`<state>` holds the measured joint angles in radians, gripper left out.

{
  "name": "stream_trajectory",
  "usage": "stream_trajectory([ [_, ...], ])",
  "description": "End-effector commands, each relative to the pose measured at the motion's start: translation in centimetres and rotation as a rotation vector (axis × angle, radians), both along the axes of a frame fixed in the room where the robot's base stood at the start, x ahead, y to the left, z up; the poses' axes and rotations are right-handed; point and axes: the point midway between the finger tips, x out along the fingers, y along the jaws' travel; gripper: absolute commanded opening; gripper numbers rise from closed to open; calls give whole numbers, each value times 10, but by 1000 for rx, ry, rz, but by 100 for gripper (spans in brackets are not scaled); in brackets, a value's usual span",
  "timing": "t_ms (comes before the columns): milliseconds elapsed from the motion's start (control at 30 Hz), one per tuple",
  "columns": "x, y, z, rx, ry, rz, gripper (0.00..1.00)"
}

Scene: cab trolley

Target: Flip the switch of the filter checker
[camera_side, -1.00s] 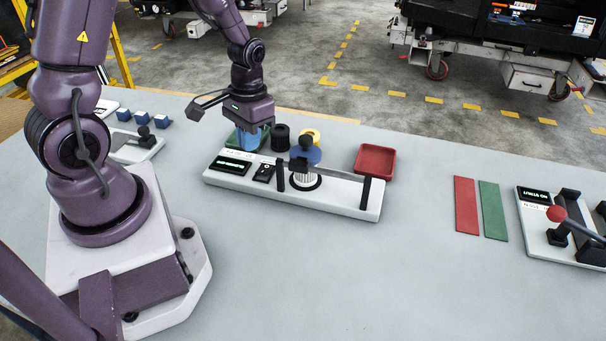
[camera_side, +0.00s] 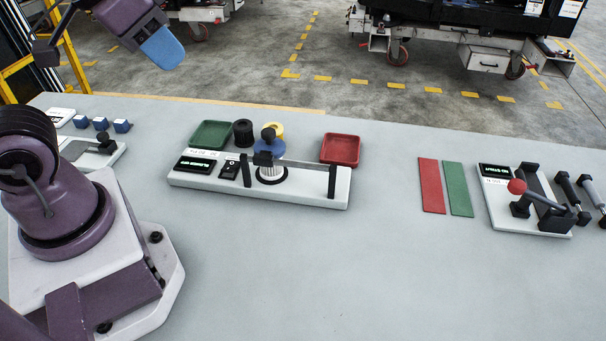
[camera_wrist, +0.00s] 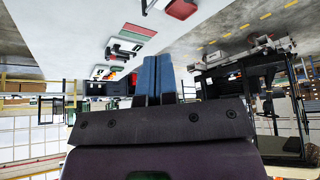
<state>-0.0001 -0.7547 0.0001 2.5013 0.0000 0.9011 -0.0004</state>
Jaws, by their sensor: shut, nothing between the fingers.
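The filter checker is a long white device (camera_side: 215,185) on the table in the side view. My gripper (camera_side: 166,47) has blue fingers and is shut, raised high at the upper left, well clear of the device. Its blue fingers (camera_wrist: 153,76) also show together and empty in the wrist view.
Red and green strips and a lever device (camera_side: 530,214) are at right. The front table is clear.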

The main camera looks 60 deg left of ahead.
Motion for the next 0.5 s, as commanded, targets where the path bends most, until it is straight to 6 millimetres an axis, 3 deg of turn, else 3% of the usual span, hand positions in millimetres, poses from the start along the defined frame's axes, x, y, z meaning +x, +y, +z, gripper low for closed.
stream_trajectory([
  [267, 1, -1, -1, 0, 8, -4, 0],
  [500, 14, 2, -25, -20, 144, 7, 0],
])
